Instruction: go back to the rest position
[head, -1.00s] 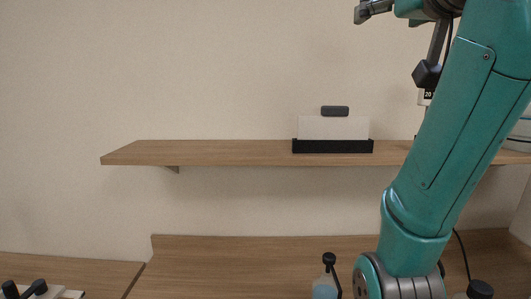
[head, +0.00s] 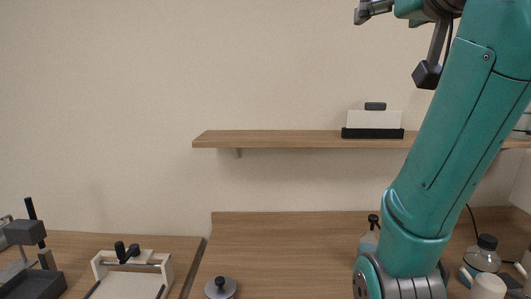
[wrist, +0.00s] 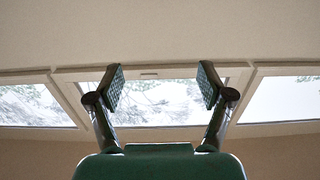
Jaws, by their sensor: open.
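My gripper (wrist: 160,88) is open and empty in the wrist view, its two fingers spread apart. Behind it the wrist view shows the upper wall and a row of windows. In the head view my teal arm is raised at the right, and only a part of my gripper (head: 374,10) shows at the top edge. Nothing touches the fingers.
A wooden wall shelf (head: 280,139) holds a black-based white box (head: 373,121). Below are wooden counters with a white frame device (head: 133,272), a dark grey device (head: 32,262), a round knobbed lid (head: 220,288) and bottles (head: 482,257) near my arm.

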